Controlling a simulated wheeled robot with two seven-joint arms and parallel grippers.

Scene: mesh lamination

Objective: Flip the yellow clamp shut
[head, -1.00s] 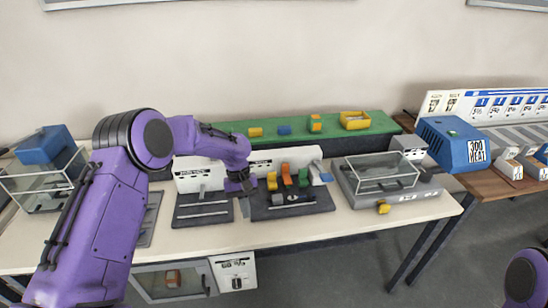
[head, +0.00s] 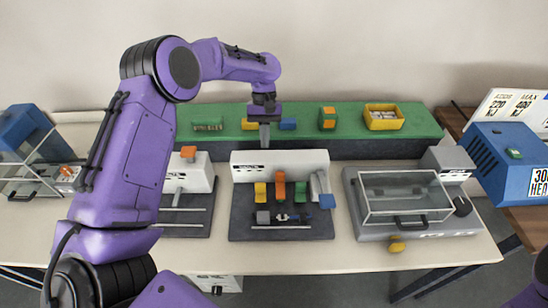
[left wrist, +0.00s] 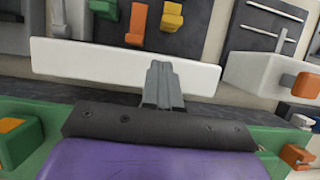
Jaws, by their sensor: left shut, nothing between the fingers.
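The yellow clamp (head: 260,191) is the leftmost of three coloured clamps on the dark fixture, beside an orange clamp (head: 281,187) and a green clamp (head: 300,189). The frames do not clearly show whether it is open or shut. It also shows at the top of the left wrist view (left wrist: 172,16). My left gripper (head: 264,140) is shut and empty, pointing down behind and above the fixture's white back wall (head: 280,162), apart from the clamp. Its closed fingers (left wrist: 163,85) overlap the wall in the left wrist view. My right gripper is out of view.
A green shelf (head: 220,112) behind the fixture carries small blocks and a yellow bin (head: 384,118). A glass-lidded box (head: 405,195) stands on the right, with a blue heater (head: 510,155) beyond. A second fixture (head: 185,215) stands left.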

